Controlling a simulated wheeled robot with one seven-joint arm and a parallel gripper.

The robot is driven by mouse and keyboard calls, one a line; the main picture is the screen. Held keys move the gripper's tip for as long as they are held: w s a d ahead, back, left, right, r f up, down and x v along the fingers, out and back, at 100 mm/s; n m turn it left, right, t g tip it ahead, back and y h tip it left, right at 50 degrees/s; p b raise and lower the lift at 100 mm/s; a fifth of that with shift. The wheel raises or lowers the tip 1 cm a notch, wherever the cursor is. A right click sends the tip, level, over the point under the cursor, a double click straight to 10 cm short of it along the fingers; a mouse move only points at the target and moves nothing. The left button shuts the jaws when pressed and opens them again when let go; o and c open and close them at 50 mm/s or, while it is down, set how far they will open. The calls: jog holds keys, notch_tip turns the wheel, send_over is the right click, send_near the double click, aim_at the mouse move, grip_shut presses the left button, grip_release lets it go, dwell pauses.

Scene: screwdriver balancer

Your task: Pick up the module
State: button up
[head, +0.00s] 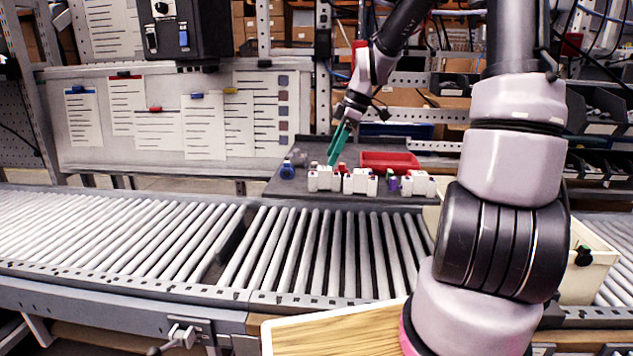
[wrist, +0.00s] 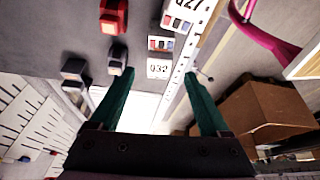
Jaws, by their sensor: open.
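Several small white blocks that look like modules stand in a row on a grey work surface (head: 290,189) in the head view, among them a left one (head: 324,181), a middle one (head: 360,183) and a right one (head: 418,184). I cannot tell which is the task's module. My gripper (head: 337,150) has teal fingers and hangs above the left end of the row. In the wrist view my gripper (wrist: 159,80) is open with nothing held. A white label marked "032" (wrist: 158,68) shows between the fingertips, with colored squares above it.
A red tray (head: 390,161) sits behind the row. A blue piece (head: 287,170) lies left of it. A red piece (wrist: 113,16) and dark pieces (wrist: 74,69) show in the wrist view. A roller conveyor (head: 320,250) runs in front.

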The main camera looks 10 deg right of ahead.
aim_at(328, 168)
jog(key=x, duration=0.8)
jog(key=shift+d, duration=0.3)
grip_shut()
